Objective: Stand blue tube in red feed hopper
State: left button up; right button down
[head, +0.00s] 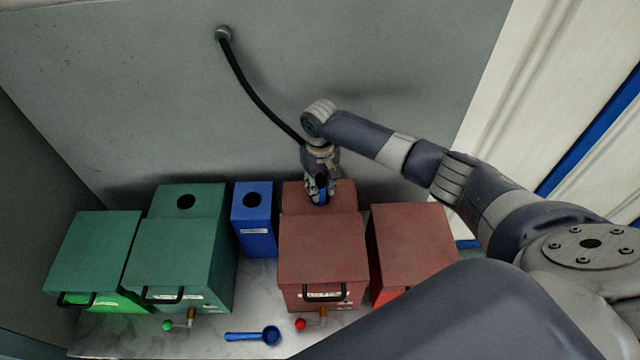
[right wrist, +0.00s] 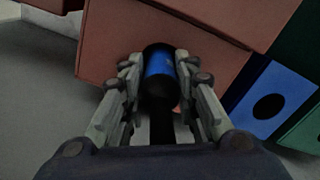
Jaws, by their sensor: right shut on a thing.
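The blue tube (head: 323,192) is a black hose end with a blue band. Its hose (head: 262,104) hangs from a fitting on the back wall. My right gripper (head: 319,187) is shut on the tube, over the rear part of the red feed hopper (head: 344,193). In the right wrist view, the fingers (right wrist: 160,85) hold the tube (right wrist: 158,68) on both sides, its tip against the hopper's red face (right wrist: 112,38). The hopper's opening is hidden behind gripper and tube, so I cannot tell whether the tip is inside. My left gripper is not in view.
A blue box (head: 252,222) with a round hole stands left of the red hopper. Green boxes (head: 180,255) are farther left, and another red box (head: 412,250) is at right. A blue scoop (head: 254,336) lies on the counter in front.

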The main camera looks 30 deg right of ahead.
jog(key=shift+f, duration=0.15)
jog(key=c, duration=1.2)
grip_release()
